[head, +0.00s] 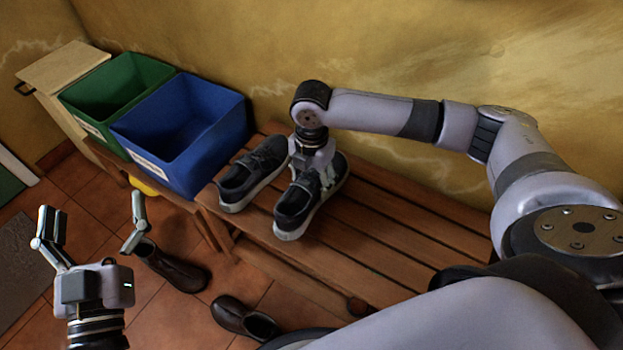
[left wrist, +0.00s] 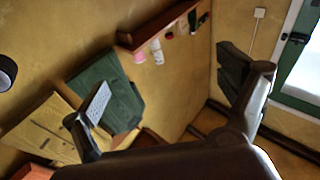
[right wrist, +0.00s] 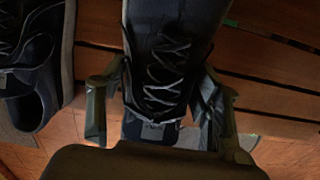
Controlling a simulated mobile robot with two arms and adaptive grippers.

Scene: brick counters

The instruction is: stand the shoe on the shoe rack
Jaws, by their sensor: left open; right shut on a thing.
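In the right wrist view the laced shoe (right wrist: 165,60) lies between the fingers (right wrist: 160,112). Whether its sole touches the slats cannot be told. A matching dark shoe (head: 250,175) stands on the rack just left of it, toes the same way. My left gripper (head: 92,215) is open and empty, over the floor left of the rack.
A blue bin (head: 180,140) and a green bin (head: 110,85) stand beyond the rack's left end. The slats to the right of the shoes are clear. A yellow wall runs behind.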

